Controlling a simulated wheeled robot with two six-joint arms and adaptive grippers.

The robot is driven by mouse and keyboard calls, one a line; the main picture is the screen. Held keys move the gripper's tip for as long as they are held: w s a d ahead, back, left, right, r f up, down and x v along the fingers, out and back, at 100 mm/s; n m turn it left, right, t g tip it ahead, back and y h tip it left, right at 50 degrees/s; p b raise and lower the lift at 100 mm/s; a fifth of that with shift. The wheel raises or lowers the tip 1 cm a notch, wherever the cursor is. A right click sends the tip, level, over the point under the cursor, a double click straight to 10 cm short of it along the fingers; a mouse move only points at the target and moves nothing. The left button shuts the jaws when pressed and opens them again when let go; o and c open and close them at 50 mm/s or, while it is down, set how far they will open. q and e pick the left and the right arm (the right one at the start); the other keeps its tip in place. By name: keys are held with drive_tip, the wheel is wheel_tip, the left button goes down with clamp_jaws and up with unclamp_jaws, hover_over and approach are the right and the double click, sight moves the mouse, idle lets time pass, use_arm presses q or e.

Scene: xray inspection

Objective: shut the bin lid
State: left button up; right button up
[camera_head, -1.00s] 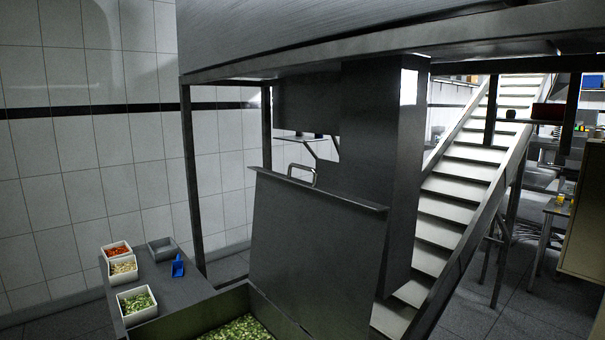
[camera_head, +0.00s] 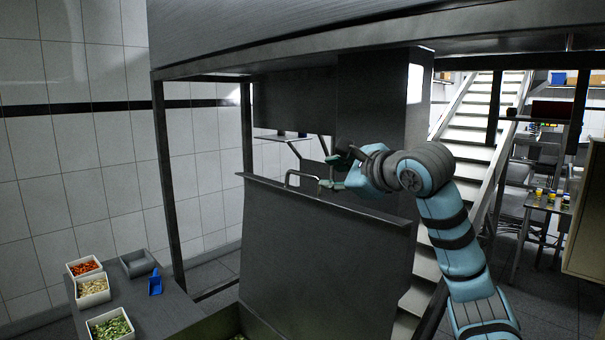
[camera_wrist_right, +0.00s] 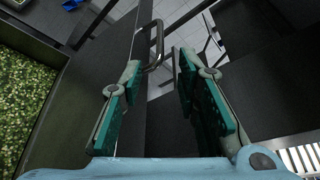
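The bin lid (camera_head: 315,250) is a dark flat panel standing raised, nearly upright, in the head view. A metal bar handle (camera_head: 292,178) sits at its top edge. The bin (camera_head: 205,330) lies below and left of the lid; its green chopped contents (camera_wrist_right: 22,100) show in the right wrist view. My right gripper (camera_head: 330,173) is at the top of the lid beside the handle. In the right wrist view its fingers (camera_wrist_right: 158,75) are apart, with the handle (camera_wrist_right: 157,48) just ahead between their tips; I see no contact. My left gripper is not in view.
A side counter (camera_head: 165,305) at lower left holds food tubs (camera_head: 92,290), a grey tub (camera_head: 137,263) and a blue scoop (camera_head: 155,282). A large metal structure (camera_head: 380,110) with posts and a low overhead beam stands behind the lid. Stairs (camera_head: 470,145) rise at the right.

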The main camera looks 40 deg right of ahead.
sight(310, 176)
drive_tip(key=p+x, duration=0.4)
drive_tip(key=x, duration=0.8)
drive_tip(key=shift+w+r, duration=0.1)
clamp_jaws()
